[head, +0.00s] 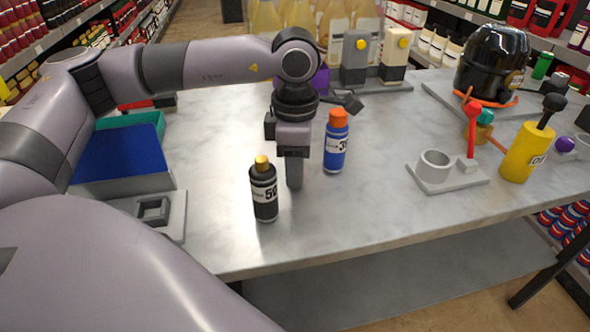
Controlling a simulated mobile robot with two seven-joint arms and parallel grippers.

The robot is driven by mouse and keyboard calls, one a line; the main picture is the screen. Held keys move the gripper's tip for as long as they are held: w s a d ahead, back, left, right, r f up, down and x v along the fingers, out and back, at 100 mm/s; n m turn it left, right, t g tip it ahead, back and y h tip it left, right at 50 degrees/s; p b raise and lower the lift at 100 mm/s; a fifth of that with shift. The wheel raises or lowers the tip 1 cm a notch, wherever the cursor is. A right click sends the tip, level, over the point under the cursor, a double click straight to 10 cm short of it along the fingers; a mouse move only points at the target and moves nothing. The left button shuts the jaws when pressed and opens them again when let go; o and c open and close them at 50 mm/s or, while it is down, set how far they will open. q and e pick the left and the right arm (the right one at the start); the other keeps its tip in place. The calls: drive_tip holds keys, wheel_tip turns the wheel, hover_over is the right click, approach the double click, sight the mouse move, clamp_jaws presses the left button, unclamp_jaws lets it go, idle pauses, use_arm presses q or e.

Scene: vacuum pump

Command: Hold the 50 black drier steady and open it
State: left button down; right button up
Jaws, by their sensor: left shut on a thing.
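The 50 black drier (264,195) is a dark bottle with a gold cap and a white label reading 50. It stands upright near the front of the table, with its cap on. My left gripper (294,180) points down just to the right of the drier and a little behind it. A narrow gap shows between its near finger and the bottle. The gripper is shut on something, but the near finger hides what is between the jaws. My right gripper is not in view.
A blue bottle with an orange cap (336,150) stands close right of the left gripper. A blue box (120,155) and a grey holder (153,210) are at the left. A grey cup fixture (434,168) and yellow cylinder (525,150) are at the right. The front middle is clear.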

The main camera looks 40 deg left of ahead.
use_arm(q)
drive_tip(key=shift+f, duration=0.55)
drive_tip(key=shift+f, duration=0.1)
drive_tip(key=shift+f+b, duration=0.15)
drive_tip(key=shift+b, duration=0.15)
drive_tip(key=c, duration=0.8)
unclamp_jaws()
drive_tip(key=shift+r, duration=0.2)
